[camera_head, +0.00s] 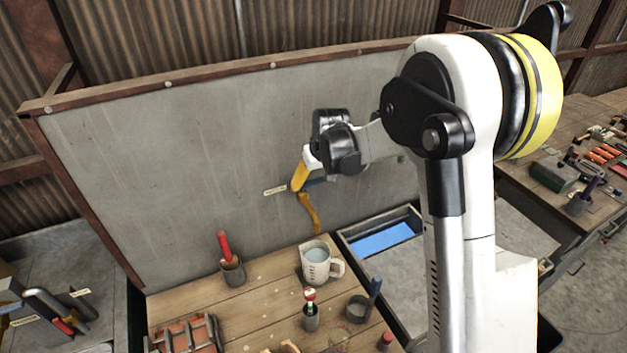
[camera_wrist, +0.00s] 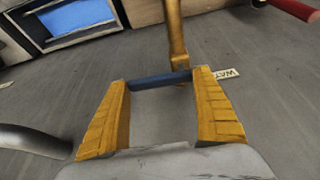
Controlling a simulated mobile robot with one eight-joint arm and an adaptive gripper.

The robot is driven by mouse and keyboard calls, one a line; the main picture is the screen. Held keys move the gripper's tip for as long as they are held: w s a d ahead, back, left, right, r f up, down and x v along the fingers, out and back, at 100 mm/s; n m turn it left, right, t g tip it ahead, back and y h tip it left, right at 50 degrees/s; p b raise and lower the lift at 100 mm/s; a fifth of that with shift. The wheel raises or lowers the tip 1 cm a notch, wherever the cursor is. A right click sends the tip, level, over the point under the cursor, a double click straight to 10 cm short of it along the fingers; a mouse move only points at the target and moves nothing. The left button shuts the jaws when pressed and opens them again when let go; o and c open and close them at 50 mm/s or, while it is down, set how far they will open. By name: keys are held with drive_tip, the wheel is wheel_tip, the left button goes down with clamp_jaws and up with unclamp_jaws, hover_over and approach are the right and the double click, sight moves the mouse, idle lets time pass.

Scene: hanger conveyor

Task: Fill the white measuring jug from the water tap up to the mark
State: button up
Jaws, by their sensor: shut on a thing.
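The white measuring jug (camera_head: 312,273) stands upright on the wooden bench below the tap, its handle to the right. A pale blue water surface shows inside it; I cannot read its level against the marks. The brass water tap (camera_head: 310,214) comes out of the grey panel, and its body also shows in the wrist view (camera_wrist: 175,35). My gripper (camera_head: 299,182) has its yellow fingers at the tap's blue lever (camera_wrist: 160,79), which spans between the fingertips (camera_wrist: 162,82). No water stream can be made out.
A "WATER" label (camera_head: 275,190) is on the panel (camera_head: 170,150) left of the tap. A cup with a red-handled tool (camera_head: 232,272), a small bottle in a holder (camera_head: 310,315) and a dark cup (camera_head: 356,309) stand around the jug. A blue-bottomed basin (camera_head: 384,239) lies to the right.

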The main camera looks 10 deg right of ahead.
drive_tip(key=shift+s+f+m+h+b, duration=0.2)
drive_tip(key=shift+s+m+h+b, duration=0.15)
drive_tip(key=shift+m+b, duration=0.45)
drive_tip(key=shift+s+r+m+h, duration=0.15)
drive_tip(key=shift+m+h, duration=0.1)
drive_tip(key=shift+m, duration=0.55)
drive_tip(key=o, duration=1.4)
drive_tip(key=v, duration=1.2)
drive_tip(key=shift+a, duration=0.1)
